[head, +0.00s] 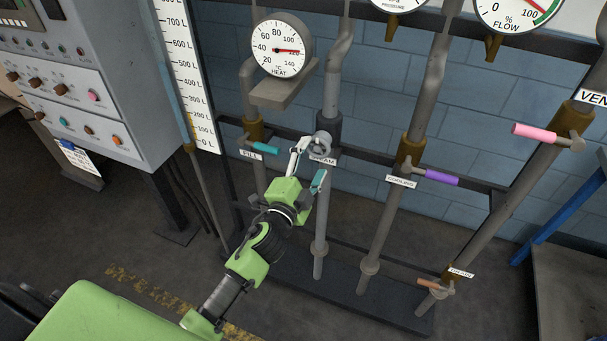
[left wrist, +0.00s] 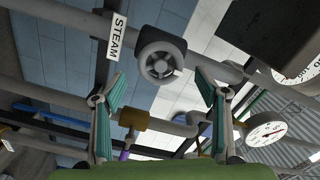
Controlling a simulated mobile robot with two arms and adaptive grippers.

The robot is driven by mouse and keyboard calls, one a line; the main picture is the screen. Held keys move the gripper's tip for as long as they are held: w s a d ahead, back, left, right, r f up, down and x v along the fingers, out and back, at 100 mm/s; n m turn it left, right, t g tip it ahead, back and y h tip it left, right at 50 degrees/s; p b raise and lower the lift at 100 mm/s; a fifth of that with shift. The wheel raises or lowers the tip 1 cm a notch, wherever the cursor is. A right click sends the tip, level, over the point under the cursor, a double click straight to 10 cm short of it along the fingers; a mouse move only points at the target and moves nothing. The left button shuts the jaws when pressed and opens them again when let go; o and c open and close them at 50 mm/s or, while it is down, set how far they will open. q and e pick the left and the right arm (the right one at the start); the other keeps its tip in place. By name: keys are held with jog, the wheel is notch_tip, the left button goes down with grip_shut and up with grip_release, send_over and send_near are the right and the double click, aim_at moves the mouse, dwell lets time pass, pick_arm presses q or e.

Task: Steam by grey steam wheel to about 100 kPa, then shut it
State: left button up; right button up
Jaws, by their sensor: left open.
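The grey steam wheel (head: 321,143) sits on the vertical pipe above the STEAM label (head: 322,160), partly behind my left gripper. My left gripper (head: 310,163) is open in front of it, one finger near the wheel and the other lower right. In the left wrist view the wheel (left wrist: 160,63) shows its spokes face-on, ahead of the open fingers (left wrist: 160,88) and roughly centred between them. I see no finger closed on it. The pressure gauge (head: 398,3) is cut off at the top edge, so its reading is hidden.
The teal FILL handle (head: 266,148) is close left of the wheel. The HEAT gauge (head: 281,48) hangs above with a bracket (head: 284,88) below it. The purple COOLING handle (head: 441,177) and pink VENT handle (head: 534,132) are to the right. A control cabinet (head: 95,90) stands left.

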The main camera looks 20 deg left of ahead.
pick_arm(q)
jog(key=s, duration=0.6)
jog(key=shift+s, duration=0.4)
jog(key=shift+a, duration=0.1)
jog(key=s+f+n+g+b, duration=0.1)
jog(key=s+f+n+g, duration=0.2)
jog(key=f, duration=0.9)
jog(key=s+f+g, duration=0.2)
jog(key=s+f, duration=0.3)
jog(key=f, duration=0.8)
jog(key=s+f+n+g+b, duration=0.1)
jog(key=s+f+n+g, duration=0.3)
jog(key=f, duration=0.8)
jog(key=s+a+f+n+g, duration=0.1)
jog(key=s+f+g, duration=0.1)
jog(key=s+f, duration=0.5)
jog(key=s+a+f+n+g, duration=0.1)
jog(key=s+f+g, duration=0.2)
jog(key=s+f, duration=0.5)
jog(key=s+a+f+n+g+b, duration=0.1)
jog(key=s+f, duration=0.6)
jog(key=s, duration=1.4)
jog(key=shift+a+f+n+g+y, duration=0.15)
jog(key=shift+a+n+g+y, duration=0.25)
jog(key=shift+g, duration=0.6)
jog(key=shift+d, duration=0.1)
